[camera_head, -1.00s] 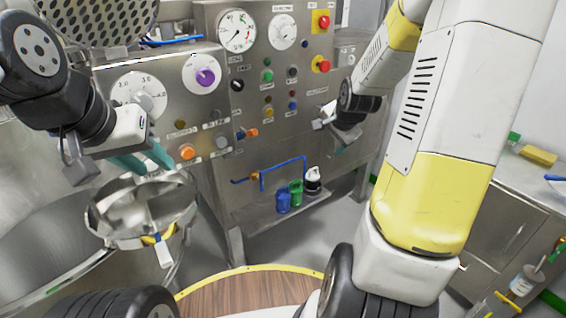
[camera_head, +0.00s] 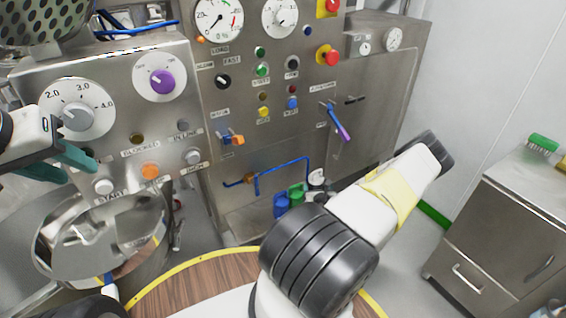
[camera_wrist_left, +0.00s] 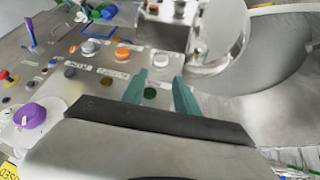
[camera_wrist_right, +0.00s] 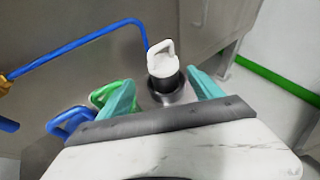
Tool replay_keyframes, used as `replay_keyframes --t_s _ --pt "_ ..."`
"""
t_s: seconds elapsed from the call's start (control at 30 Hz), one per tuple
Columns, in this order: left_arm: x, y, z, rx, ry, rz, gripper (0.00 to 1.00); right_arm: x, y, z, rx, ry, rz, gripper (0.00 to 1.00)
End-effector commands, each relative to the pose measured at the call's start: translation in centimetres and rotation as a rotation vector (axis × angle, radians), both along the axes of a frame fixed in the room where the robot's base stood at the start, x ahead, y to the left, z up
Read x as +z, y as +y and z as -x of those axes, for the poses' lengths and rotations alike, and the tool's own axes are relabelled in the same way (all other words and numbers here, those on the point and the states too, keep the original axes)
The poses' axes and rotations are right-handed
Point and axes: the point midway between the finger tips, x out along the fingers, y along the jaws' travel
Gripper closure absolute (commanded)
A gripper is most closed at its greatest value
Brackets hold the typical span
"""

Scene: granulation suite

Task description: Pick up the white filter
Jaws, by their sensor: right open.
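The white filter (camera_wrist_right: 163,60) has a white loop handle on a dark, metallic body. In the right wrist view it stands just beyond and between the teal fingertips of my right gripper (camera_wrist_right: 164,92), which is open. I cannot tell if the fingers touch it. In the head view the white filter (camera_head: 316,179) shows small and partly hidden behind my right arm, and my right gripper is not visible there. My left gripper (camera_head: 68,160) is open and empty in front of the control panel; its fingers show apart in the left wrist view (camera_wrist_left: 160,92).
A blue filter (camera_head: 281,205) and a green filter (camera_head: 296,191) stand left of the white one. A blue pipe (camera_head: 283,165) runs above them along the panel. A round metal vessel (camera_head: 45,240) is at lower left. A steel cabinet (camera_head: 500,235) stands at right.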

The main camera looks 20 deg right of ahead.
Motion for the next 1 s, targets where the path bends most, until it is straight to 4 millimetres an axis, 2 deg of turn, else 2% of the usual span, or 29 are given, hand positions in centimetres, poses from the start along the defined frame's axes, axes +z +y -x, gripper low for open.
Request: replay_keyframes --t_s 0.07,0.17,0.5,0.73,1.0 --pt "0.0 0.0 0.0 0.000 0.000 0.000 0.64 -0.8 -0.3 0.8 -0.050 -0.028 -0.035 0.25" --pt "0.0 0.0 0.0 0.000 0.000 0.000 0.64 -1.2 -0.6 0.7 -0.075 -0.047 -0.052 0.25" --pt "0.0 0.0 0.0 0.000 0.000 0.000 0.64 -3.2 -3.0 -3.7 -0.075 -0.048 -0.052 0.25" --pt "0.0 0.0 0.0 0.000 0.000 0.000 0.64 -3.9 -3.8 -5.0 -0.074 -0.046 -0.052 0.25" --pt "0.0 0.0 0.0 0.000 0.000 0.000 0.64 -5.2 -5.6 -8.2 -0.074 -0.048 -0.051 0.25"
